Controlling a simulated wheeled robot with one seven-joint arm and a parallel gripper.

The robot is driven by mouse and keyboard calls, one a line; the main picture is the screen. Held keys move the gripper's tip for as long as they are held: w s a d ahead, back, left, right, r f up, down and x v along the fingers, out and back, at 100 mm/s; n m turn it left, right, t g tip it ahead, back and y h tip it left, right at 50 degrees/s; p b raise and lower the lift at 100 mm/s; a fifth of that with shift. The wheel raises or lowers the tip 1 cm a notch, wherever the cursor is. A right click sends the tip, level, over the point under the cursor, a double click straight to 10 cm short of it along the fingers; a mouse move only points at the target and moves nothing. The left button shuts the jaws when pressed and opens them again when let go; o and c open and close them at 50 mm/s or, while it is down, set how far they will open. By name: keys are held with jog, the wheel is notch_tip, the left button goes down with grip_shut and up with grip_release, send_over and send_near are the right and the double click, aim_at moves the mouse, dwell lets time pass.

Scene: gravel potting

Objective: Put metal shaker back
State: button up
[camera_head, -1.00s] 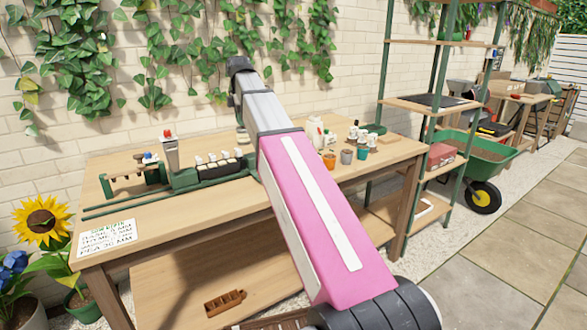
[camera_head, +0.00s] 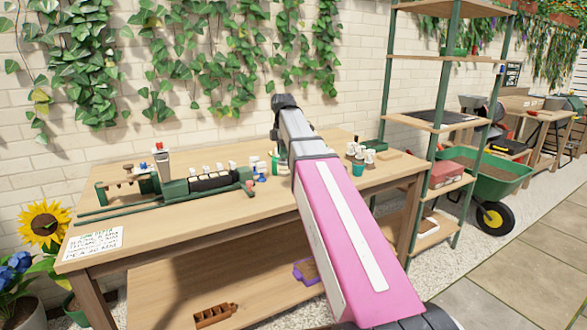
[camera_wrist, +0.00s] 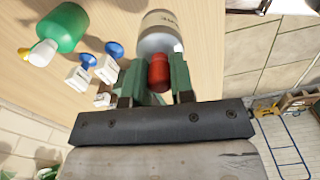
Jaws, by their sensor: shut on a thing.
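In the wrist view, the two green fingers of my gripper (camera_wrist: 158,82) are shut on the red top (camera_wrist: 158,72) of a pale grey, rounded container with dark print (camera_wrist: 160,32). I cannot tell for sure whether this is the metal shaker. Its body extends beyond the fingertips, over or against the wooden table (camera_wrist: 130,15); I cannot tell whether it touches. In the head view my arm hides the fingers and the held container. A grey upright piece with a red top (camera_head: 162,165) stands on the green rig at the back left of the table.
A green bottle with a white cap (camera_wrist: 62,28) and small blue-topped white items (camera_wrist: 85,68) are beside my gripper. The green rig (camera_head: 203,187) lies along the table's left half. A teal pot (camera_head: 358,167) is right of my arm. A tall shelf (camera_head: 433,122) stands at right.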

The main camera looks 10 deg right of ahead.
jog(key=shift+w+d+f, duration=0.2)
jog(key=shift+d+f, duration=0.4)
jog(key=shift+f, duration=0.45)
jog(key=shift+w+d+f, duration=0.15)
jog(key=shift+d+f, duration=0.4)
jog(key=shift+f, duration=0.5)
jog(key=shift+w+d+f, duration=0.2)
jog(key=shift+d+f, duration=0.4)
jog(key=shift+f, duration=0.45)
jog(key=shift+f, duration=0.1)
jog(key=o, duration=0.8)
notch_tip(320, 180, up, 12)
jog(key=shift+r, duration=0.15)
